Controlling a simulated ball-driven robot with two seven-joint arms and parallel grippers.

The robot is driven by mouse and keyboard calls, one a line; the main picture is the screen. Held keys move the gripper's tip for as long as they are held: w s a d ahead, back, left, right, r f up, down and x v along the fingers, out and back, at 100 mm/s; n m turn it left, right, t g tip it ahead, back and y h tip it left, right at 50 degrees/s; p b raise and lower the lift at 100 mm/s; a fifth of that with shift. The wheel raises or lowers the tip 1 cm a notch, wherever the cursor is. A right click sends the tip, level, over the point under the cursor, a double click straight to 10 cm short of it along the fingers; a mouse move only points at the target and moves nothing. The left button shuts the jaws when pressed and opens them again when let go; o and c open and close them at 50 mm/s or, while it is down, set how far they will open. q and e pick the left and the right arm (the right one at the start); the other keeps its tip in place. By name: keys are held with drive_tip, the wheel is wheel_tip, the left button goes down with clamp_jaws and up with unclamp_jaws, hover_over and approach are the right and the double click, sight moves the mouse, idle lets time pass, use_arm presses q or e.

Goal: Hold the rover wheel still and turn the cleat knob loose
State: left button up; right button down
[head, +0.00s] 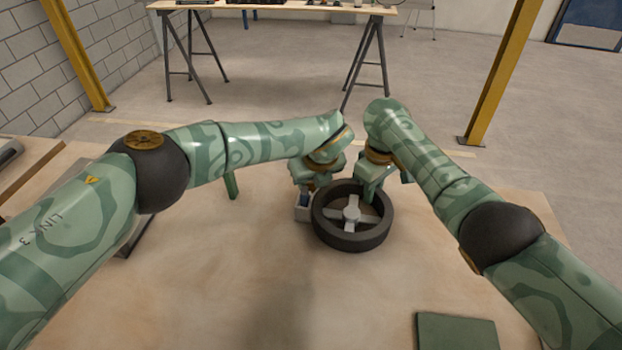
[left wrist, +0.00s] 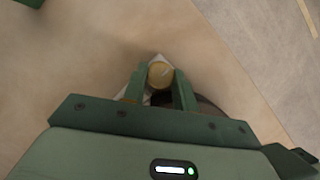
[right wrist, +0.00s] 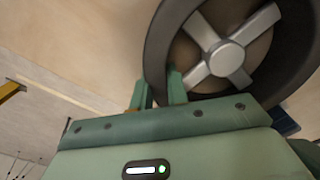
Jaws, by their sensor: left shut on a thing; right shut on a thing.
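The rover wheel (head: 350,242) lies flat on the sandy table, a dark tyre with grey spokes and a round hub; it also fills the upper right of the right wrist view (right wrist: 222,58). My right gripper (head: 368,192) is shut on the wheel's rim at its far right side. The cleat knob (left wrist: 160,74) is a round brass-coloured cap in the left wrist view, between the fingers of my left gripper (left wrist: 160,88). That gripper is shut on it, just left of the wheel. In the head view, my left gripper hides the knob.
A small pale block (head: 301,213) stands beside the wheel under my left gripper. A dark green square plate (head: 456,331) lies at the front right. A green post (head: 231,186) stands behind my left arm. The table's front middle is clear.

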use_arm(q)
drive_tip(key=o, duration=0.7)
drive_tip(key=v, duration=1.2)
drive_tip(key=shift+d, duration=0.1)
use_arm(e)
drive_tip(key=c, duration=1.3)
unclamp_jaws()
